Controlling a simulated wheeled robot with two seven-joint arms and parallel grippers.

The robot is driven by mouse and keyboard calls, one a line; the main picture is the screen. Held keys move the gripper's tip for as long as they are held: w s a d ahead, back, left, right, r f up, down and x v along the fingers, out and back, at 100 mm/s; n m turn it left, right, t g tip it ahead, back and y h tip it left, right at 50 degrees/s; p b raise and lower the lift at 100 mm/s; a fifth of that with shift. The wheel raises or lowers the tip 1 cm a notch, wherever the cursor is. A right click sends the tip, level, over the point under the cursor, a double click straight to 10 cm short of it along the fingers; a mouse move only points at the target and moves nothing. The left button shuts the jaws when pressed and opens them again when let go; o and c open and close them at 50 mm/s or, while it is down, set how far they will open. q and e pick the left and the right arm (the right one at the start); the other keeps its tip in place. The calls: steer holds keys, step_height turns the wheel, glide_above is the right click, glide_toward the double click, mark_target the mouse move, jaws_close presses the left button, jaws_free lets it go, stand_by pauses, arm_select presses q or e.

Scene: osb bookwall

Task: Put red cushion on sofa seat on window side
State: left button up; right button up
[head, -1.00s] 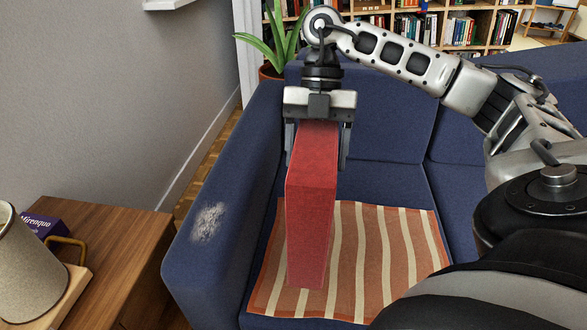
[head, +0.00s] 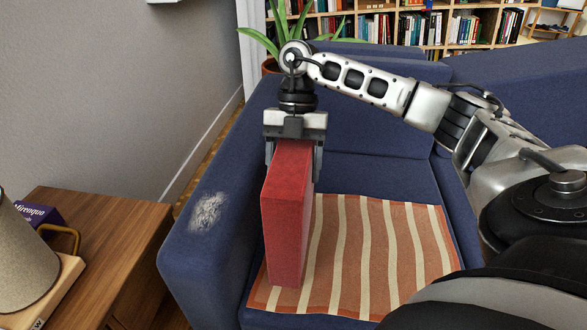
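The red cushion (head: 287,225) stands upright on edge over the left part of the sofa seat, its lower end at the striped orange cloth (head: 385,255). I cannot tell whether it touches the cloth. My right gripper (head: 294,160) comes in from the right, points down and has its fingers on either side of the cushion's top, shut on it. The blue sofa (head: 375,175) has its left armrest (head: 215,200) beside the cushion. My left gripper is not in view.
A wooden side table (head: 105,235) with a lamp (head: 25,260) and a purple box (head: 40,215) stands at the left. A pale patch marks the armrest. A potted plant (head: 285,35) and bookshelves (head: 470,25) are behind the sofa. The right part of the cloth is bare.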

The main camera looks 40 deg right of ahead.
steer(key=shift+f, duration=0.25)
